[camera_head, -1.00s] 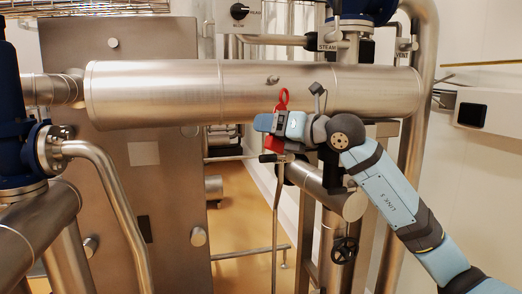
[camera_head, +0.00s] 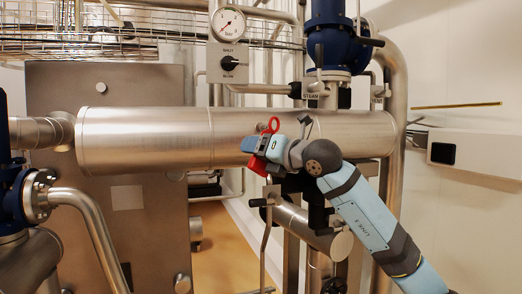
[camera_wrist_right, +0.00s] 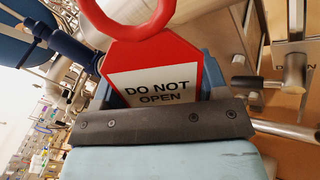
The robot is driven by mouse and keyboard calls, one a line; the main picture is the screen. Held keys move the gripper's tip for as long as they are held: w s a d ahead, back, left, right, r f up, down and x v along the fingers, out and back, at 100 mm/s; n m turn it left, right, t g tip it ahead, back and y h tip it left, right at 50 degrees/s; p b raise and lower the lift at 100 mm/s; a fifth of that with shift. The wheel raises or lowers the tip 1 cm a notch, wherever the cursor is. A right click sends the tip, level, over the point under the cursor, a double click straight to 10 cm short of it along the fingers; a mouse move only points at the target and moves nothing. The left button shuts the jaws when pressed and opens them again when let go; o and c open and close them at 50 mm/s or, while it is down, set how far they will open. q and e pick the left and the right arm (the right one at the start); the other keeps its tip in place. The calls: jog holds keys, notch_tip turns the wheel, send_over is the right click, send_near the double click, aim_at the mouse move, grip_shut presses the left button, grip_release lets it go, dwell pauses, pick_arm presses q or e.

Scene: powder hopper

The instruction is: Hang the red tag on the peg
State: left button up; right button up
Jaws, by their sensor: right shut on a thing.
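The red tag shows in the head view (camera_head: 258,165) and close up in the wrist view (camera_wrist_right: 185,57), where it reads "DO NOT OPEN". Its red ring (camera_head: 272,124) stands at the top, and part of the ring also shows in the wrist view. My right gripper (camera_head: 251,146) is shut on the tag and holds it in front of the large horizontal steel pipe. The ring points up and stands clear of the fingers. I cannot make out the peg for certain. My left gripper is not in view.
The big steel pipe (camera_head: 150,140) runs across behind my right gripper. A box with a gauge and a black knob (camera_head: 233,63) is above it. A blue valve (camera_head: 335,48) and the STEAM label stand at upper right. A lower pipe with a lever (camera_head: 260,202) lies below.

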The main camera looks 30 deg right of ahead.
jog(key=w+d+f+p, duration=0.1)
jog(key=w+p, duration=0.1)
jog(key=w, duration=0.5)
jog(key=shift+w+d+f, duration=0.15)
jog(key=shift+d+f, duration=0.05)
jog(key=shift+d, duration=0.15)
dwell(0.4)
dwell(0.6)
jog(key=o, duration=1)
